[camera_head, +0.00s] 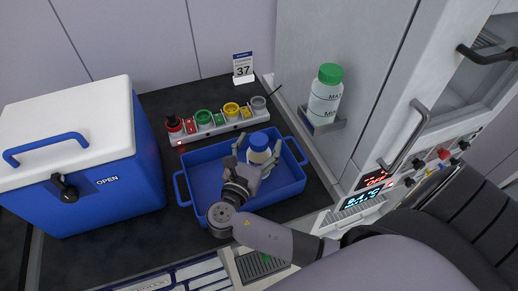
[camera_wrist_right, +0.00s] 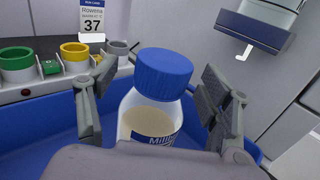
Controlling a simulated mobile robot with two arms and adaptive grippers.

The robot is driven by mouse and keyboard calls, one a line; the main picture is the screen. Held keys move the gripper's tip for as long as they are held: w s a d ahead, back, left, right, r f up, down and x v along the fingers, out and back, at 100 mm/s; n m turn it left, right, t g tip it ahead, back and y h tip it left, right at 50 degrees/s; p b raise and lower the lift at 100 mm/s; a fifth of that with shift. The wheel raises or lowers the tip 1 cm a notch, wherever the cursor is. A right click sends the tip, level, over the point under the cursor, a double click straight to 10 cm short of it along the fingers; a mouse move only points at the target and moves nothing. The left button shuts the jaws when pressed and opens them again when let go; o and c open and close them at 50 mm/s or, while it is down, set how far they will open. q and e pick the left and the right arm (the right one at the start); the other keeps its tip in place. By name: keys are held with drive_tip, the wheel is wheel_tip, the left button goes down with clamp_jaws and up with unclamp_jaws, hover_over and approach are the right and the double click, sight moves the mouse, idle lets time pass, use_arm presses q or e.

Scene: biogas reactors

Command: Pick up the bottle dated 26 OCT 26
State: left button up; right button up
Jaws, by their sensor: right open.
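A small bottle with a blue cap (camera_head: 259,148) stands in the blue tray (camera_head: 187,199). In the right wrist view the bottle (camera_wrist_right: 148,122) is clear, with pale beige contents and a white and blue label. Only part of the label shows, and I can read no date on it. My right gripper (camera_head: 256,158) is open at the bottle. In the right wrist view its two fingers (camera_wrist_right: 160,88) stand on either side of the bottle, with visible gaps at the cap. The lower part of the bottle is hidden. My left gripper is not in view.
A rack (camera_head: 220,127) with several coloured pots stands behind the tray. A sign reading 37 (camera_head: 243,68) is behind it. A blue and white cooler (camera_head: 110,181) stands left. A green-capped bottle (camera_head: 325,95) sits in a wall holder (camera_head: 321,126) at right, beside the cabinet.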

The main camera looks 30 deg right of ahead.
clamp_jaws()
idle(0.9)
